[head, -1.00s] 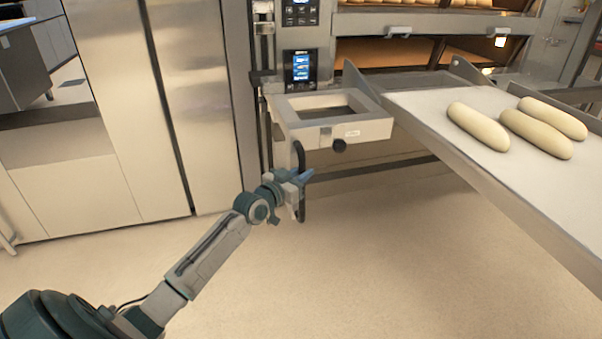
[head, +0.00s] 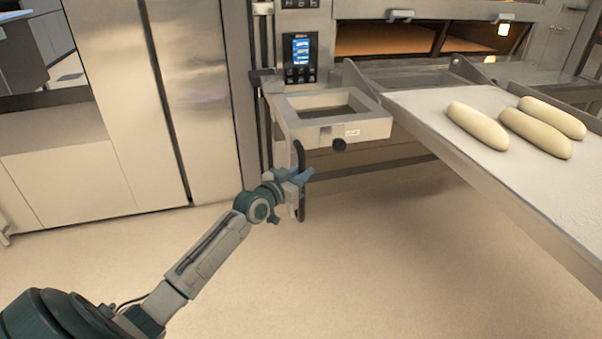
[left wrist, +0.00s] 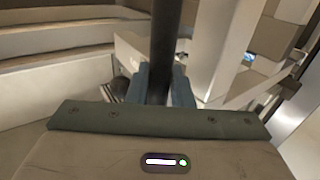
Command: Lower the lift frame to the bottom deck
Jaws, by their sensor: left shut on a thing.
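The lift frame (head: 287,112), a light grey rectangular bracket with an opening and a black knob, sits at the oven's left front. A black upright handle (head: 300,158) hangs below its left part. My left gripper (head: 304,177) is shut on this handle below the frame. In the left wrist view the dark handle bar (left wrist: 166,35) stands between the blue fingers of my left gripper (left wrist: 166,85). The deck oven (head: 400,38) shows a lit deck opening above the frame. My right gripper is not in view.
A long loader board (head: 440,110) beside the frame carries three pale dough loaves (head: 536,133) and reaches towards the lower right. An oven control panel (head: 300,58) is above the frame. Steel cabinets (head: 95,150) stand at left. The floor (head: 380,270) below the frame is clear.

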